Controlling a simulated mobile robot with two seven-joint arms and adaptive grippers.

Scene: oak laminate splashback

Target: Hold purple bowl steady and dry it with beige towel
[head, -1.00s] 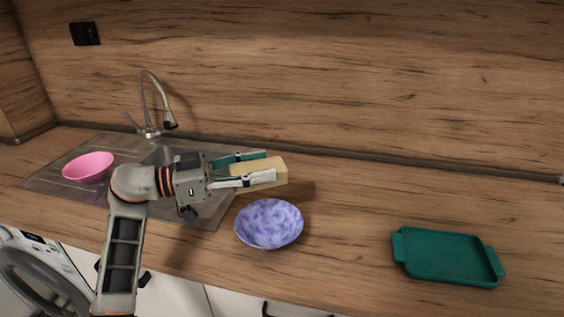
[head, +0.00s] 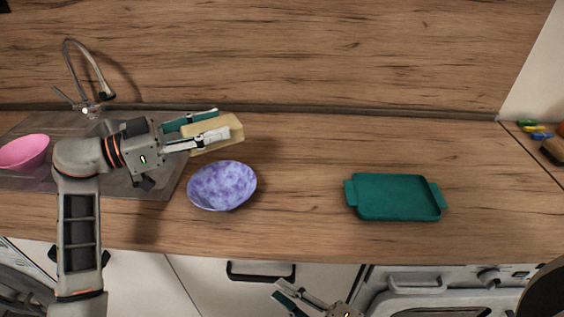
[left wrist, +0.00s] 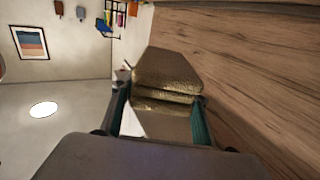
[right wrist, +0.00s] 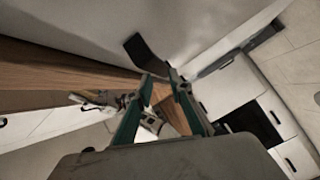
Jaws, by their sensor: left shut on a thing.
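The purple bowl (head: 222,186) stands upright on the wooden counter, mottled in violet and pale blue, its hollow facing up. My left gripper (head: 208,126) is shut on the folded beige towel (head: 222,138), held above the counter just behind the bowl and apart from it. The towel also fills the middle of the left wrist view (left wrist: 165,75), between the fingers. My right gripper (head: 298,297) is low in front of the counter, at the bottom of the head view. Its fingers are apart with nothing between them in the right wrist view (right wrist: 160,78).
A green tray (head: 396,197) lies on the counter right of the bowl. A pink bowl (head: 22,152) sits by the sink (head: 60,178) and tap (head: 88,85) at the left. Small coloured items (head: 535,130) lie at the far right. The counter between bowl and tray is clear.

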